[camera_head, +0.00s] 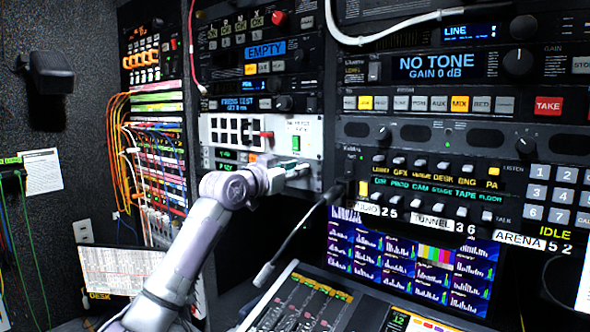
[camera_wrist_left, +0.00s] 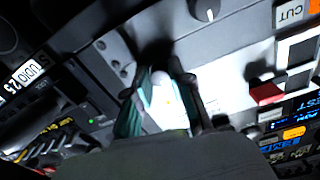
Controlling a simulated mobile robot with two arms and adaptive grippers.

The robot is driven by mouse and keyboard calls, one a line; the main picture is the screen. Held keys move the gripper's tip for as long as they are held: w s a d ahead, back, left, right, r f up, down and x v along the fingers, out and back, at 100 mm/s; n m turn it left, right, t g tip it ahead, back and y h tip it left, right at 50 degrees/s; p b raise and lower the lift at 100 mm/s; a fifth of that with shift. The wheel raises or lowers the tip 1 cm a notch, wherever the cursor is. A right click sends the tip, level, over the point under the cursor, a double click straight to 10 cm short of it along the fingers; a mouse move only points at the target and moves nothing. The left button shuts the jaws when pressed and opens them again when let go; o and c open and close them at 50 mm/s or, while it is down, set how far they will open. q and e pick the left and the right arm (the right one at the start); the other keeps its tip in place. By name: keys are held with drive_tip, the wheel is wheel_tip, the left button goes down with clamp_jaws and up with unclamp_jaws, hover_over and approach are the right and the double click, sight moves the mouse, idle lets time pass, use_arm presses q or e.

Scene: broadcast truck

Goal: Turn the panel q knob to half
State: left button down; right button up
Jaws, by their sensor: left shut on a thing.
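My left gripper (camera_head: 297,172) reaches in from the left to the lower right part of the white-fronted rack panel (camera_head: 313,130). In the left wrist view my left gripper (camera_wrist_left: 162,100) has its teal-edged fingers close together at the panel face, shut on what appears to be the panel q knob. The fingers and glare hide most of the knob, so its pointer and angle cannot be read. My right gripper is in neither view.
A black cable (camera_head: 298,235) hangs right of my gripper. A mixing console (camera_head: 300,305) lies below, and a screen (camera_head: 412,262) stands behind it.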

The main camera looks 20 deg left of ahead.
use_arm(q)
drive_tip(key=shift+w+d+f, duration=0.1)
drive_tip(key=shift+f, duration=0.35)
drive_tip(key=c, duration=1.2)
unclamp_jaws()
drive_tip(key=shift+c, duration=0.2)
drive_tip(key=shift+o, duration=1.1)
drive_tip(key=shift+r, duration=0.3)
drive_tip(key=shift+s, duration=0.25)
drive_tip(key=v, duration=1.2)
drive_tip(key=shift+w+a, duration=0.15)
drive_tip(key=shift+a, duration=0.05)
